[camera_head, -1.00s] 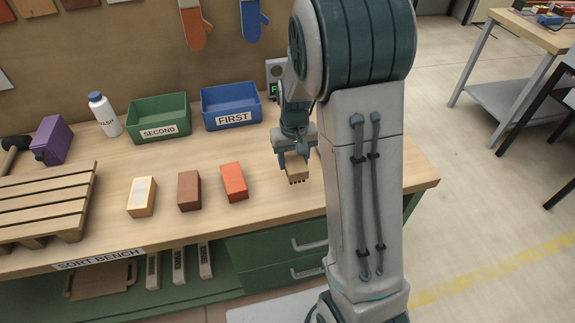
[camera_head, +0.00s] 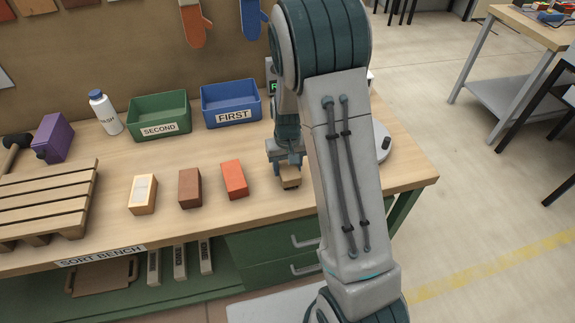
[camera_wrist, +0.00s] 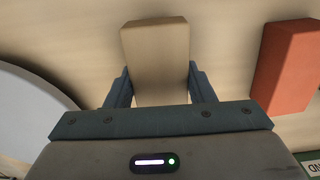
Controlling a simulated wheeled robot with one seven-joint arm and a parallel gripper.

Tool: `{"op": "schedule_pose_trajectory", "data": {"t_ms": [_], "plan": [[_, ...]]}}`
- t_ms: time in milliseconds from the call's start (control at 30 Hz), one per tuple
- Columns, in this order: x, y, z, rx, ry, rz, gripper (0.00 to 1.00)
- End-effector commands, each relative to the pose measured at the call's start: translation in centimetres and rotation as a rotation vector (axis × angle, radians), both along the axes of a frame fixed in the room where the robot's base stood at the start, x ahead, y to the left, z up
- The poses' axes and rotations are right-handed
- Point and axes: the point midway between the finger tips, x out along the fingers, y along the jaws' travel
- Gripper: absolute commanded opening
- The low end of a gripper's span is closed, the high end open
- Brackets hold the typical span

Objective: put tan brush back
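The tan brush (camera_head: 290,179) is a small tan block low over the bench, right of the orange brick. In the wrist view the tan brush (camera_wrist: 156,55) lies between my two fingers, which touch its sides. My gripper (camera_head: 286,165) points down and is shut on it; the wrist view also shows my gripper (camera_wrist: 161,88). The brush's bristles are hidden now. I cannot tell whether it touches the bench top.
An orange brick (camera_head: 234,180), a brown brick (camera_head: 190,188) and a tan-orange brick (camera_head: 143,194) stand in a row. Behind are the blue FIRST bin (camera_head: 231,104) and green SECOND bin (camera_head: 160,119). A white round object (camera_head: 382,142) is partly hidden by my arm.

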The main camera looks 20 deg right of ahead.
Motion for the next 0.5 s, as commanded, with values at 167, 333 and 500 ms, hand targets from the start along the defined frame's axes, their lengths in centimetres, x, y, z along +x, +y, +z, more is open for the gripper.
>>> {"op": "schedule_pose_trajectory", "data": {"t_ms": [167,333,500], "plan": [[0.00,-0.01,0.00,0.000,0.000,0.000,0.70],[0.01,-0.01,0.03,0.000,0.000,0.000,0.70],[0.08,0.00,0.82,0.000,-0.003,0.000,0.70]]}}
